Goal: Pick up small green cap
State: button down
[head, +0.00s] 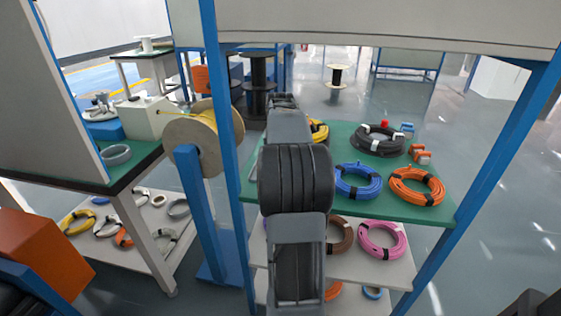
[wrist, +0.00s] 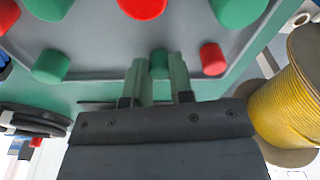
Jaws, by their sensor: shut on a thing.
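In the wrist view a small green cap (wrist: 159,62) sits between the two greenish fingers of my gripper (wrist: 157,70), which is shut on it. The cap is at the near edge of a grey tray (wrist: 105,45); I cannot tell whether it still touches the tray. Another small green cap (wrist: 51,66) lies to the left and a small red cap (wrist: 213,59) just to the right of the fingers. In the head view my own arm hides the gripper and the tray.
Larger caps, red (wrist: 143,6) and green (wrist: 238,11), lie further up the tray. A spool of yellow cable (wrist: 285,105) stands close at the right. In the head view blue (head: 358,182) and orange (head: 416,187) coils lie on the green table (head: 330,205), between blue posts (head: 225,130).

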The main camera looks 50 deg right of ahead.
notch_tip(320, 180, up, 10)
jog(key=p, duration=0.4)
